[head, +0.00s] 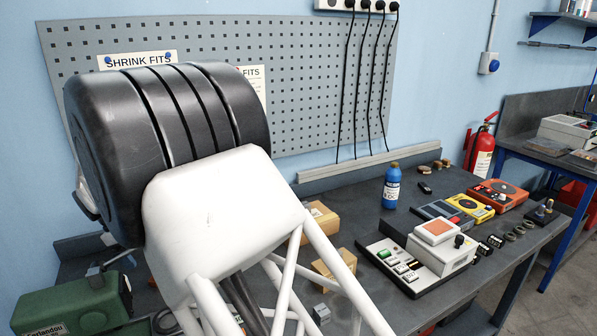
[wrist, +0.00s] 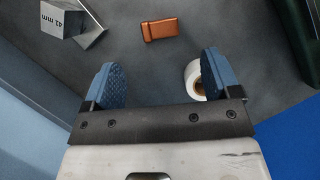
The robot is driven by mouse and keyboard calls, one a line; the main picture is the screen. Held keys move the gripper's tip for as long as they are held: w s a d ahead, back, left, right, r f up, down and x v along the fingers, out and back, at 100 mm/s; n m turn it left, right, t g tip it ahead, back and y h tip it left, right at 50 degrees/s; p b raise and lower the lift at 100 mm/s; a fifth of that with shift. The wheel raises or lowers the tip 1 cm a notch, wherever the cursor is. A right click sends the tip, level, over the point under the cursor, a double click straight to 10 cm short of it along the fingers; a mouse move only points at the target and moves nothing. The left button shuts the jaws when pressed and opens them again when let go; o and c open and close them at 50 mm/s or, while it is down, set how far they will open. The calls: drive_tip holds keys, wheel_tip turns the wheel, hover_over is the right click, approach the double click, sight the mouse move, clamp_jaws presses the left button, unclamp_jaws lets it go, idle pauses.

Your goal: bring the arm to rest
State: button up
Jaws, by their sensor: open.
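My gripper (wrist: 159,83) shows in the wrist view with its two blue ribbed fingers spread wide apart. Nothing is between the fingers. It hangs above the grey bench surface, with a copper-coloured block (wrist: 162,29) lying beyond the fingertips. A white ring-shaped thing (wrist: 193,78) is partly hidden behind the right finger. In the head view my own arm fills the left and middle, and my gripper cannot be made out there.
The bench (head: 357,217) carries a blue bottle (head: 391,186), a white box with an orange top (head: 438,236), a switch panel (head: 402,266), cardboard boxes (head: 322,220) and a green case (head: 72,308).

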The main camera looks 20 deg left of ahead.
drive_tip(key=w+d+r+m+y, duration=0.15)
drive_tip(key=w+d+r, duration=0.3)
drive_tip(key=d, duration=0.65)
drive_tip(key=w+d+r+m, duration=0.3)
drive_tip(key=w+d+r, duration=0.15)
drive_tip(key=d, duration=0.55)
drive_tip(key=w+d+r+m+y, duration=0.1)
drive_tip(key=w+d+r+m, duration=0.3)
drive_tip(key=d, duration=0.7)
drive_tip(key=s+d+r, duration=0.1)
drive_tip(key=d+r, duration=0.1)
drive_tip(key=d, duration=0.5)
drive_tip(key=s+d+r, duration=0.1)
drive_tip(key=d+r, duration=0.2)
drive_tip(key=d, duration=0.5)
drive_tip(key=s+d+r+m+y, duration=0.1)
drive_tip(key=s+d+m, duration=0.3)
drive_tip(key=d, duration=0.7)
drive_tip(key=s+d+r+m+y, duration=0.1)
drive_tip(key=s+d+m, duration=0.1)
drive_tip(key=s+d, duration=0.65)
drive_tip(key=s+d+f+m+t, duration=0.1)
drive_tip(key=s+d+f+m, duration=0.1)
drive_tip(key=s+d, duration=0.5)
drive_tip(key=s+d+f+m, duration=0.3)
drive_tip(key=s+d+m, duration=0.1)
drive_tip(key=s+d, duration=0.3)
drive_tip(key=shift+s+d+t, duration=0.2)
drive_tip(key=shift+d+t, duration=0.15)
drive_tip(key=shift+t, duration=0.05)
